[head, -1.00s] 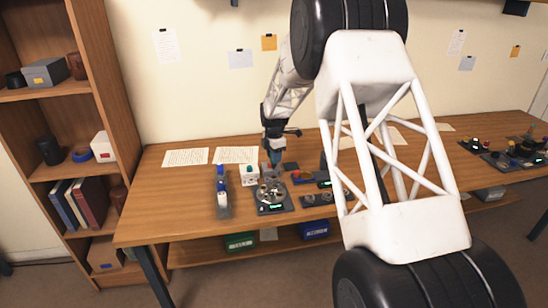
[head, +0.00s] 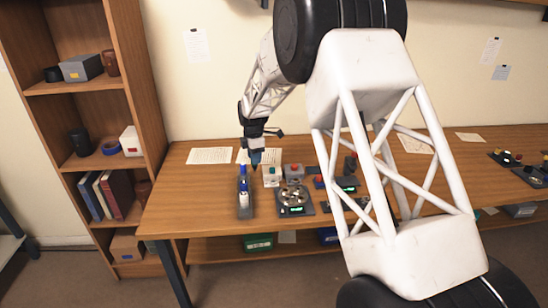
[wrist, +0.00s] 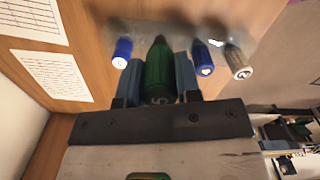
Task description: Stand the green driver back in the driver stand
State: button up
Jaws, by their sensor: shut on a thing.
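My gripper (head: 256,160) is above the table near the back end of the grey driver stand (head: 245,212). In the wrist view my gripper (wrist: 160,75) has its two blue fingers shut on the green driver (wrist: 157,70), one on each side of it. The stand (wrist: 165,28) shows beyond the driver. Blue-ended drivers (wrist: 122,52) (wrist: 203,57) and a metallic-looking one (wrist: 237,62) stand in a row on either side of the green one. The green driver's far end is hidden, so I cannot tell whether it touches the stand.
A small white box (head: 271,177) and a round device with a green display (head: 294,200) are right of the stand. Paper sheets (head: 210,155) lie behind. A wooden shelf unit (head: 150,90) stands at the left. The table's left front corner is clear.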

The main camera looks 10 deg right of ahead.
jog(key=shift+s+a+r, duration=0.15)
jog(key=shift+a, duration=0.6)
jog(key=shift+s+a+r, duration=0.15)
jog(key=shift+a+r, duration=0.05)
jog(key=shift+a, duration=0.6)
jog(key=shift+s+a+r, duration=0.15)
jog(key=shift+a, duration=0.6)
jog(key=shift+f, duration=0.2)
jog(key=shift+f, duration=2.05)
jog(key=shift+f, duration=0.2)
jog(key=shift+f, duration=0.35)
jog(key=shift+f, duration=1.05)
jog(key=shift+f, duration=0.3)
jog(key=shift+f, duration=0.55)
jog(key=o, duration=1.4)
